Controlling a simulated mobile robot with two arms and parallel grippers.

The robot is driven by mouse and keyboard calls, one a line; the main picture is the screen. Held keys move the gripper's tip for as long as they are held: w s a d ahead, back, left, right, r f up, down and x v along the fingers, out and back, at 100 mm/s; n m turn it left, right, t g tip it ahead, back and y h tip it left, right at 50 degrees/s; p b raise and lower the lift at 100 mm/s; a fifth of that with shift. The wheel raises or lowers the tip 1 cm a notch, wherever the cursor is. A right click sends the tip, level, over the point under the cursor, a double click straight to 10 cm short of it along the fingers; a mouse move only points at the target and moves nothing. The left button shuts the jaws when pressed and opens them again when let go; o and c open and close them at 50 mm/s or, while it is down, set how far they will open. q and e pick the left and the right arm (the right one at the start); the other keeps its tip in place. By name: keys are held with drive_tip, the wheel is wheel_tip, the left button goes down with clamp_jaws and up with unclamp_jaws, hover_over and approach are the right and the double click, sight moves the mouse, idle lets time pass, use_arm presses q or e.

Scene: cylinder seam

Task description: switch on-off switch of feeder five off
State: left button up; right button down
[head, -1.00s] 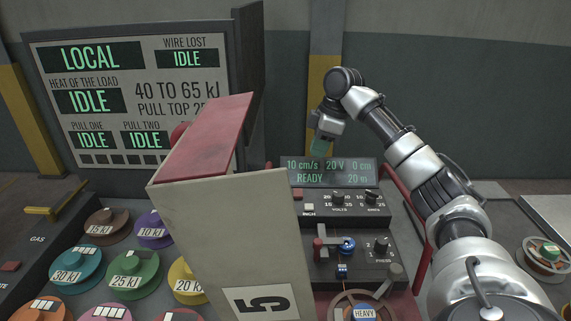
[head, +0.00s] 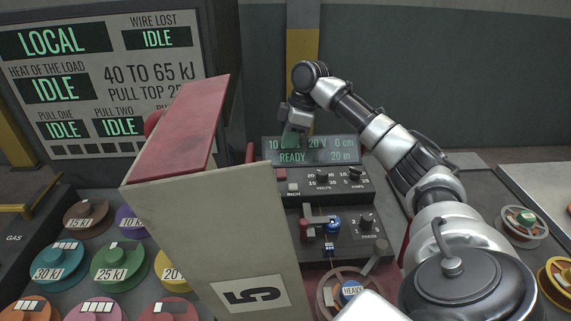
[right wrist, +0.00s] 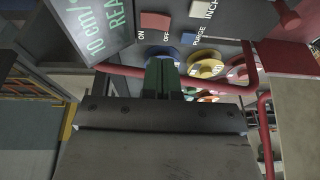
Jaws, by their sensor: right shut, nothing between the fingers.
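Feeder five is the beige box with a red top and a 5 label (head: 250,294), with a control panel beside it. Its on-off switch is a small red rocker (head: 281,175) at the panel's upper left. In the right wrist view the red rocker (right wrist: 155,21) shows near the top, between the words ON and OFF. I cannot tell which way it is tipped. My right gripper (head: 292,136) is shut and empty, in front of the display's left part in the head view. Its green fingers (right wrist: 165,75) appear below the switch in the wrist view, apart from it. My left gripper is out of view.
The feeder display (head: 311,150) reads READY. A white INCH button (head: 293,188) sits near the switch, with knobs to its right. A blue PURGE button (right wrist: 188,43) is close by. A red tube (right wrist: 150,72) crosses near the fingers. Coloured reels (head: 122,266) lie left.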

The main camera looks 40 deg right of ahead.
sight(282, 172)
drive_tip(key=x, duration=0.2)
drive_tip(key=p+x, duration=0.1)
drive_tip(key=x, duration=0.4)
drive_tip(key=shift+s+d+f, duration=0.2)
drive_tip(key=shift+s, duration=0.15)
drive_tip(key=shift+f+p, duration=0.3)
drive_tip(key=shift+f, duration=0.15)
drive_tip(key=shift+s+f+p, duration=0.1)
drive_tip(key=shift+f+p, duration=0.05)
drive_tip(key=shift+p, duration=0.3)
drive_tip(key=shift+f, duration=0.2)
drive_tip(key=shift+s+a+r, duration=0.1)
drive_tip(key=shift+s+a, duration=0.05)
drive_tip(key=shift+w+d+r, duration=0.1)
drive_tip(key=shift+w+d, duration=0.45)
drive_tip(key=shift+w, duration=0.2)
drive_tip(key=shift+r+p, duration=0.15)
drive_tip(key=shift+p, duration=0.15)
